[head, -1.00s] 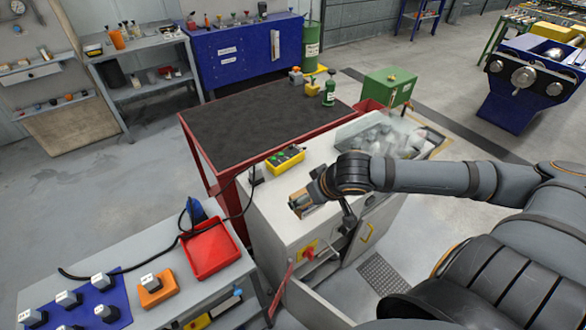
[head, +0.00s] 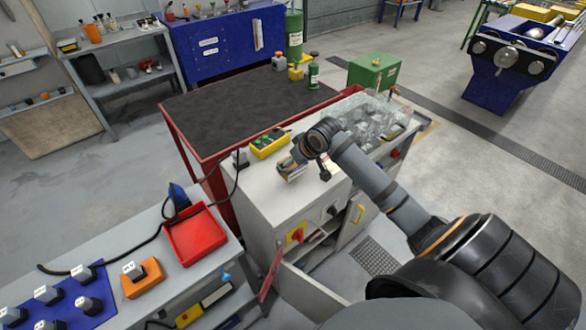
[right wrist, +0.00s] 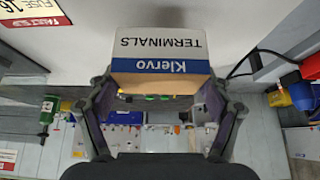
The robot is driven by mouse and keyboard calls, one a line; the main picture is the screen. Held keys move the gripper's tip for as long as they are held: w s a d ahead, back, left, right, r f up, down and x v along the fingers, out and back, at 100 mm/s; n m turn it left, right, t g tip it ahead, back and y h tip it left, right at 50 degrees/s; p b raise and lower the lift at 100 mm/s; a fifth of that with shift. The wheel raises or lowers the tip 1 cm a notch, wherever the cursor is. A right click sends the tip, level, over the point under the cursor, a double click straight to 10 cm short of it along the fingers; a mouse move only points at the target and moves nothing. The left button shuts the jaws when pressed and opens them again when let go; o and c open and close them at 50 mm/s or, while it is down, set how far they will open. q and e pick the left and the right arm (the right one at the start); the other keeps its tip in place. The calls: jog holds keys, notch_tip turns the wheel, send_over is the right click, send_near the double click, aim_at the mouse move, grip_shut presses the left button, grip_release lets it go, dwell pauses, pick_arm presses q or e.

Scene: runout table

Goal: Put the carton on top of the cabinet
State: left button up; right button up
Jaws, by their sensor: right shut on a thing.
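The carton (right wrist: 160,68) is a small white and brown box with a blue band and the words Klervo TERMINALS, upside down in the right wrist view. My right gripper (right wrist: 158,100) is shut on it, one finger at each side. In the head view the carton (head: 291,173) shows partly below the gripper (head: 298,160), over the top of the light grey cabinet (head: 262,190). I cannot tell whether its underside touches the top. My left gripper is not in view.
A yellow button box (head: 269,144) lies behind the carton, and a clear cover (head: 375,120) lies to its right. A dark-topped red table (head: 235,108) stands behind. A red tray (head: 195,236) sits on the left bench. The cabinet's front left top is bare.

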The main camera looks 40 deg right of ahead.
jog(key=shift+w+f, duration=0.1)
jog(key=shift+f, duration=0.05)
notch_tip(320, 180, down, 2)
jog(key=shift+f+p, duration=0.2)
jog(key=shift+p, duration=0.3)
jog(key=shift+f, duration=0.4)
jog(key=shift+d+f, duration=0.1)
jog(key=o, duration=1.2)
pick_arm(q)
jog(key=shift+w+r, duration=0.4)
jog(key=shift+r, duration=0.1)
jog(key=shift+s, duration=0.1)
